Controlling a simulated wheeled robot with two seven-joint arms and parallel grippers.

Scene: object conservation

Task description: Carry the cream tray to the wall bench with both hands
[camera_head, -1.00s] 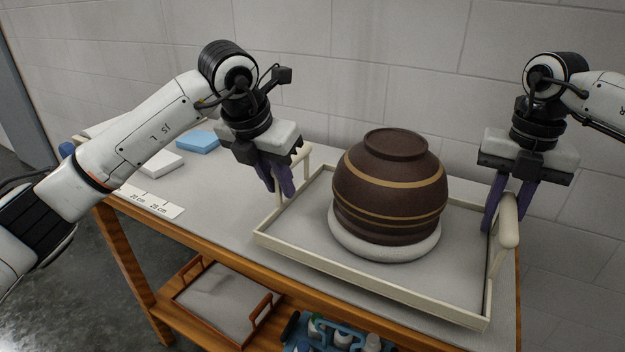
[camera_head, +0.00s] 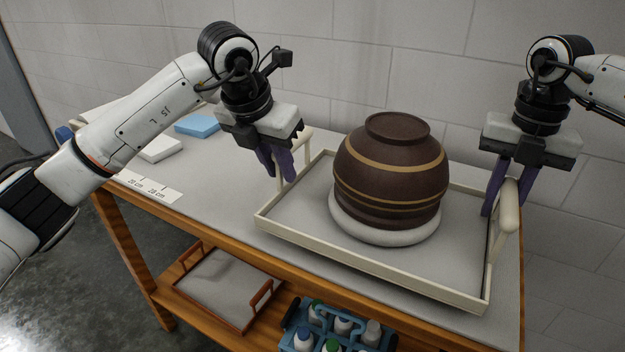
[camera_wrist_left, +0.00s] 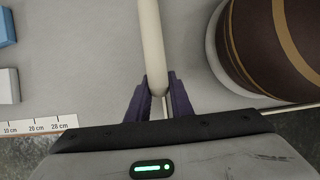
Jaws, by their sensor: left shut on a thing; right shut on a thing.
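The cream tray (camera_head: 345,267) is at the right part of the wall bench (camera_head: 225,205), its front edge close to the bench's front edge. A dark brown pot with tan bands (camera_head: 388,170) sits on a white ring (camera_head: 385,232) in the tray. My left gripper (camera_head: 283,180) is shut on the tray's left handle (camera_head: 303,140); the handle also shows between the purple fingers in the left wrist view (camera_wrist_left: 152,50). My right gripper (camera_head: 508,200) is shut on the tray's right handle (camera_head: 506,215). I cannot tell whether the tray touches the bench top.
A blue block (camera_head: 197,124), a white block (camera_head: 160,149) and a scale card (camera_head: 150,187) lie on the bench at left. The lower shelf holds a brown-rimmed tray (camera_head: 215,290) and a blue bottle carrier (camera_head: 335,325). The wall stands close behind.

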